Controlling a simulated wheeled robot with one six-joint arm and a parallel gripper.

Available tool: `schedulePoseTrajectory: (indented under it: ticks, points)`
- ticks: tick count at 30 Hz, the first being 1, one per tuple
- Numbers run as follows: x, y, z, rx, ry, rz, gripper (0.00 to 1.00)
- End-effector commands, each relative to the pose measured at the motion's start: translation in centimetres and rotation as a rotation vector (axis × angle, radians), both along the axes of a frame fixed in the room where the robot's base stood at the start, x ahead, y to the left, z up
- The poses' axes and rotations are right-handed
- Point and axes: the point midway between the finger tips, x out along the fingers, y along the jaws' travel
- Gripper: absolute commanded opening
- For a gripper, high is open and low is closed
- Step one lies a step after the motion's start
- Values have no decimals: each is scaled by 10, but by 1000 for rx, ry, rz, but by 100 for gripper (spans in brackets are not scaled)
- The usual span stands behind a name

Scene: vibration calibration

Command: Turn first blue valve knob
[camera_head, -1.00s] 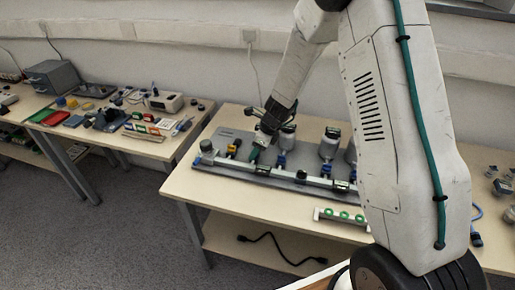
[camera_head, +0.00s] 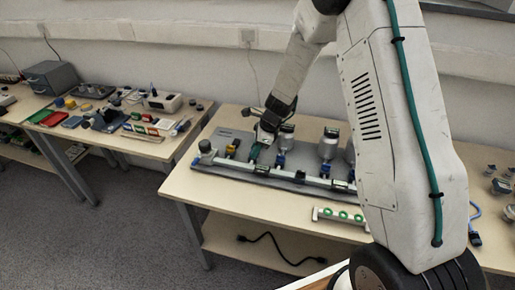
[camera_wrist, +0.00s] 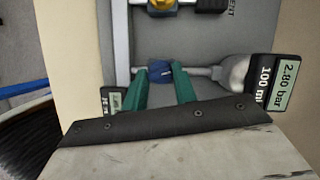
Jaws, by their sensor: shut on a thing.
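In the wrist view, a blue valve knob (camera_wrist: 160,72) sits on a grey pipe fitting on the grey panel (camera_wrist: 205,50). The green fingers of my gripper (camera_wrist: 159,76) stand on both sides of the knob, shut on it. In the head view, my gripper (camera_head: 259,147) is low over the panel on the table, and the held knob is hidden or too small to make out. Another blue knob (camera_head: 281,160) shows to the right of my gripper, apart from it.
A yellow knob (camera_wrist: 162,5) lies beyond the held knob. A black display reading 2.80 bar (camera_wrist: 283,83) stands close on the right of my gripper. A white pipe (camera_head: 240,166) runs along the panel's front. A green-ringed strip (camera_head: 343,216) lies on the table.

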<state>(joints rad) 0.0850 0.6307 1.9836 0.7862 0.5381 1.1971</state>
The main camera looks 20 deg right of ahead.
Motion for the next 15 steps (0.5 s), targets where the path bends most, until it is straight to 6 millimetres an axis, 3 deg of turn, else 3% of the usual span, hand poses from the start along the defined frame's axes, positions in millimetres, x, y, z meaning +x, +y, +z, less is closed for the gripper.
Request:
schedulePoseTrajectory:
  ticks: [15]
  points:
    - [2, 3, -1, 5, 5, 492, 5]
